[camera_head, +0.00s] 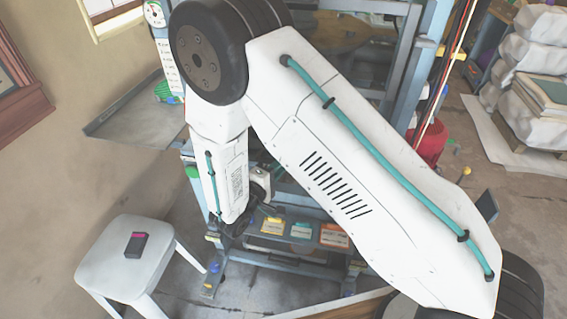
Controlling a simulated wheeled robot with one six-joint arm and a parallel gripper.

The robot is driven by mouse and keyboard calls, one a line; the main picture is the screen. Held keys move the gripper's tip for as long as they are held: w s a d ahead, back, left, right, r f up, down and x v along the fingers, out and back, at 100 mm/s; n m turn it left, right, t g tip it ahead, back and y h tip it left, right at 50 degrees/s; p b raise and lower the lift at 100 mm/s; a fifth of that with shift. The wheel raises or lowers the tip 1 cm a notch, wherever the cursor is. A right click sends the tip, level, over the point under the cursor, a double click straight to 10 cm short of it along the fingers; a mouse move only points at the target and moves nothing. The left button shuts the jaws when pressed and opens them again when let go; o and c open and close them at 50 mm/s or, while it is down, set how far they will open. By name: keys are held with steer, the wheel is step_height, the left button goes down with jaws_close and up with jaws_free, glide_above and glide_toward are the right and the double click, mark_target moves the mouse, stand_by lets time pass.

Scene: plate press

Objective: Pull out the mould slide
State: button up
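The press is a blue-grey metal frame (431,45) behind my arm. My white arm with its teal cable crosses the middle of the picture and covers much of the press. I cannot make out the mould slide; its place seems hidden behind the arm. My gripper (270,176) is only partly visible, beside the lower arm link and in front of the press. Its fingers are small, dark and partly covered, so I cannot tell whether they are open or touching anything.
A grey metal side tray (118,112) sticks out left of the press. A white stool (122,268) holding a small dark box (136,245) stands front left. A low shelf (268,242) holds coloured items. White sacks (535,95) and a red bucket (432,142) are at right.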

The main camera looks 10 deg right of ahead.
steer(key=shift+x, duration=0.9)
jaws_close()
